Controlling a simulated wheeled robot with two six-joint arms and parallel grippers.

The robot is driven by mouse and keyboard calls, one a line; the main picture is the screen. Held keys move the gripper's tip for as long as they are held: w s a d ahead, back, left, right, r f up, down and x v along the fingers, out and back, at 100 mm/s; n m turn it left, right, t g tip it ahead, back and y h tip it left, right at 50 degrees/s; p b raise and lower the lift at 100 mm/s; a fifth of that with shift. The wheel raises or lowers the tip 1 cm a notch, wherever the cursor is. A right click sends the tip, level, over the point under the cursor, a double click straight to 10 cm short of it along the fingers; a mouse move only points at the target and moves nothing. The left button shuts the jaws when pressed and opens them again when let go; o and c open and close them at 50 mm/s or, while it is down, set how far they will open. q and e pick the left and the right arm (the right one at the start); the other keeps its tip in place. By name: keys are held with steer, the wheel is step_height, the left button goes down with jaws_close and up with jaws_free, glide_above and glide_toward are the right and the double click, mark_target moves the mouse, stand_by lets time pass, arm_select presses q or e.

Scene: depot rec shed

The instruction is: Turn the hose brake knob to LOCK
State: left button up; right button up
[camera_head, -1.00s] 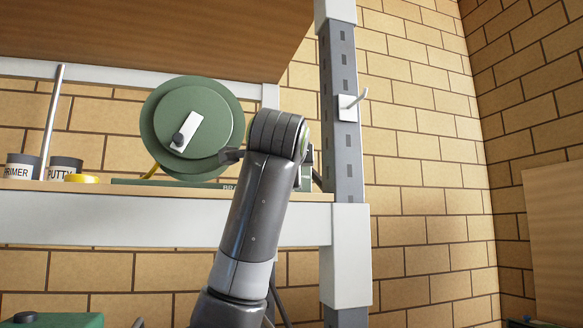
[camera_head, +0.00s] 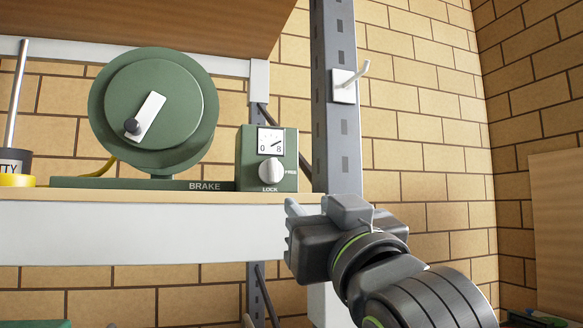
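The hose brake knob (camera_head: 271,171) is a pale round knob on the front of a green brake box (camera_head: 246,160). FREE is marked to its right and LOCK below it. I cannot clearly tell which mark the knob points to. A small dial (camera_head: 271,141) marked 0 and 8 sits above it.
A green hose reel (camera_head: 185,105) with a white crank stands left of the box on the shelf (camera_head: 130,232). A grey upright post (camera_head: 335,130) with a white hook (camera_head: 346,84) stands to the right. A can and yellow item (camera_head: 15,180) are at far left.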

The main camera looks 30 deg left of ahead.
mark_target(275, 168)
arm_select(q)
steer(key=p+x, duration=0.3)
steer(key=x, duration=0.2)
steer(key=p+x, duration=0.3)
steer(key=x, duration=0.2)
steer(key=p+x, duration=0.2)
steer(key=x, duration=0.3)
steer(key=shift+a+r+p, duration=0.15)
steer(key=shift+r+p, duration=0.25)
steer(key=shift+r, duration=0.05)
steer(key=shift+w+a+r+p, duration=0.15)
steer(key=shift+w+a+p, duration=0.15)
steer(key=shift+w+a, duration=0.2)
jaws_close()
